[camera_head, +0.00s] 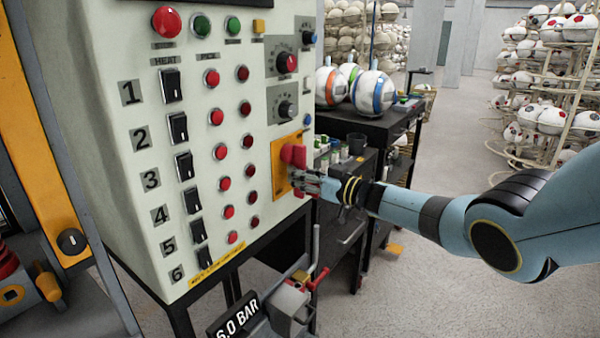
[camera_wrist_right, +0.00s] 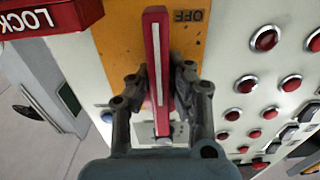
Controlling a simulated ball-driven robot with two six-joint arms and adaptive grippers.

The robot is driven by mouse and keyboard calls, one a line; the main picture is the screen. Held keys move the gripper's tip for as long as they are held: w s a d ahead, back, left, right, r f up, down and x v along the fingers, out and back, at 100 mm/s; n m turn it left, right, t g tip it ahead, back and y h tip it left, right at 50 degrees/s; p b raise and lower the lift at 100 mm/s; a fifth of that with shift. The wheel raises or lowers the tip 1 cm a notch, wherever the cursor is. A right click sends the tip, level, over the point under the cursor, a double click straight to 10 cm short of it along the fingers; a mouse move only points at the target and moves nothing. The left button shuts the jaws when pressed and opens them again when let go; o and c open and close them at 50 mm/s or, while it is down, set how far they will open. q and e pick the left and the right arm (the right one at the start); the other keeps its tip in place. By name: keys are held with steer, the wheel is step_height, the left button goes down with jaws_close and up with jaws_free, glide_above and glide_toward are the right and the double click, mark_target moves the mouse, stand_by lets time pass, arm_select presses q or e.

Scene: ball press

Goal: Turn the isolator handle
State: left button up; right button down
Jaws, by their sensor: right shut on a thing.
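The red isolator handle (camera_head: 294,156) sits on a yellow plate (camera_head: 279,172) at the right edge of the pale control panel. My right gripper (camera_head: 306,182) has reached the handle from the right. In the wrist view its fingers (camera_wrist_right: 160,85) are closed on both sides of the bar. The far side of the handle is hidden in the head view. My left gripper is not in view.
The panel (camera_head: 100,60) carries numbered black switches, red buttons and knobs (camera_head: 286,63). A red LOCK-lettered block (camera_wrist_right: 45,15) is close by in the wrist view. A dark bench (camera_head: 370,122) with several balls stands behind. A 6.0 BAR sign (camera_head: 236,318) is below.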

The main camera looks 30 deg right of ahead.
steer(key=shift+f, duration=0.15)
steer(key=c, duration=1.2)
jaws_free()
steer(key=shift+c, duration=0.2)
steer(key=v, duration=1.2)
